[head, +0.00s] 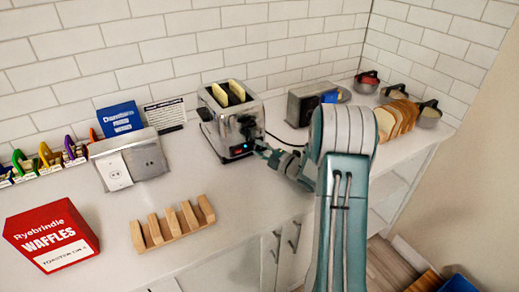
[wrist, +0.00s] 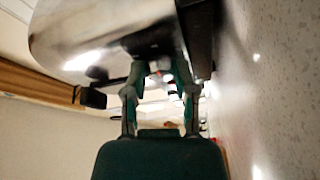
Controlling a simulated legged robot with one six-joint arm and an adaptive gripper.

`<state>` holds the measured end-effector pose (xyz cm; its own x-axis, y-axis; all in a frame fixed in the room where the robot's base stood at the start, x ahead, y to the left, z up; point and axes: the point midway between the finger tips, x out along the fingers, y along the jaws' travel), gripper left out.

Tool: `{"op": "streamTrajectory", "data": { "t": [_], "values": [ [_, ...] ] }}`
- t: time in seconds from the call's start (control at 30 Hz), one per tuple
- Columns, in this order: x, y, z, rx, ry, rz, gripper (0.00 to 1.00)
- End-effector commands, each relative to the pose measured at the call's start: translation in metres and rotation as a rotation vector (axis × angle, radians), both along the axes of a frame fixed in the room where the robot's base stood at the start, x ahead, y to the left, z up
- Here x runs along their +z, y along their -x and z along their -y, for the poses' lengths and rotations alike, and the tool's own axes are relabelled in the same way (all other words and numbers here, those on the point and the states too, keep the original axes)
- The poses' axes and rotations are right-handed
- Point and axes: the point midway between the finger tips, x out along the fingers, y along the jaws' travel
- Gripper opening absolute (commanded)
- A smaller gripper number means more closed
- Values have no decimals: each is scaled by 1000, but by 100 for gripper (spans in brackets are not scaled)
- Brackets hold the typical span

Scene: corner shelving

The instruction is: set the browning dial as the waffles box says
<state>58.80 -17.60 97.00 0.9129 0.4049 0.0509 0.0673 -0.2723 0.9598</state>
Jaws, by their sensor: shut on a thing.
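The waffles box (head: 52,236) is red and stands at the front left of the counter. It reads "Ryebrindie WAFFLES"; the smaller line on its white strip is hard to read. A chrome toaster (head: 215,128) with two bread slices in its slots stands at the back middle. Its lit control panel (head: 240,149) faces front. My gripper (head: 262,148) is at this front end, its fingers closed at the browning dial, which they mostly hide. In the wrist view, the fingertips of my gripper (wrist: 160,76) meet at the toaster's (wrist: 85,35) dark end.
A wooden rack (head: 172,224) stands in front of the toaster. A socket box (head: 130,160), a blue sign (head: 120,118) and a printed card (head: 165,114) are to its left. A second toaster (head: 303,102), bread slices (head: 398,118) and several pots (head: 428,115) are to the right.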

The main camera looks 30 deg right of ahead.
Motion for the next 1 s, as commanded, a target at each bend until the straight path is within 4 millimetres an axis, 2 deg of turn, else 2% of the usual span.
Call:
{"op": "streamTrajectory", "data": {
  "t": [0.03,0.07,0.1,0.13,0.57,1.0],
  "values": [
    [-5,1,1,-5,-1,-12,0],
    [-5,1,1,-5,-1,-12,40],
    [-5,1,1,-5,-1,-12,58],
    [-5,1,1,-5,-1,-12,70],
    [-2,4,2,-2,2,-4,70],
    [-7,62,30,-5,0,-7,70]
  ]
}}
